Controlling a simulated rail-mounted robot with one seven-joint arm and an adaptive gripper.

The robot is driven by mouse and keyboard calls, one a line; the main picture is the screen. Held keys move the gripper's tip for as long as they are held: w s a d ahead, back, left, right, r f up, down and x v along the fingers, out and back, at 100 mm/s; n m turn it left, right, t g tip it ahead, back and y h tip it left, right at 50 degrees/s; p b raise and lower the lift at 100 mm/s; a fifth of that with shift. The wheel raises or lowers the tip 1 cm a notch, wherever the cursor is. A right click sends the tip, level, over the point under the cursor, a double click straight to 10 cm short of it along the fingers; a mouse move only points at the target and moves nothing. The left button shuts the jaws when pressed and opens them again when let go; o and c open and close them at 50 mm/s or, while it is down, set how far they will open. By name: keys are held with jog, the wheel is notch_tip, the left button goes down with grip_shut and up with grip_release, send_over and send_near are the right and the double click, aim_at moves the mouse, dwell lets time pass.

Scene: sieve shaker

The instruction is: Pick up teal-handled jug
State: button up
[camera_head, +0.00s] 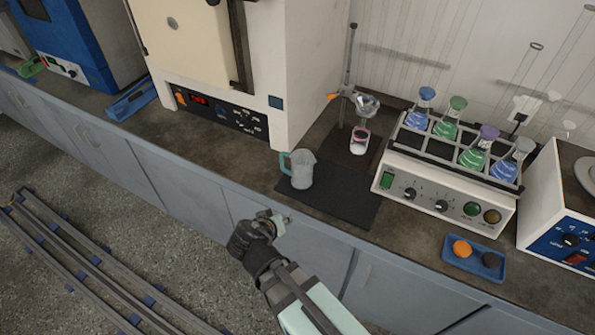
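The jug (302,171) is a translucent, pale cup shape with a teal handle (284,163) on its left side. It stands upright on a black mat (333,207) on the counter. My gripper (285,219) is in front of the counter edge, below and a little left of the jug in the picture, and apart from it. The fingers are small and partly hidden by the wrist, so their opening is unclear. Nothing is visibly held.
A stand with a clamp (346,96) and a small beaker (360,140) are behind the jug. A shaker (440,190) with several coloured flasks is to the right. A blue tray (475,268) lies in front of it. A large oven (210,70) stands at the left.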

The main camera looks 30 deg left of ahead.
jog(key=a+r+m+t+y, duration=0.25)
jog(key=a+r+m, duration=0.3)
jog(key=r, duration=0.55)
jog(key=t+p, duration=0.1)
jog(key=p, duration=0.3)
send_near(281, 162)
jog(key=x, duration=0.4)
jog(key=shift+w+a, duration=0.2)
jog(key=shift+w, duration=0.1)
jog(key=shift+p+x, duration=1.9)
jog(key=shift+x, duration=1.2)
jog(key=shift+d+f, duration=0.15)
grip_shut()
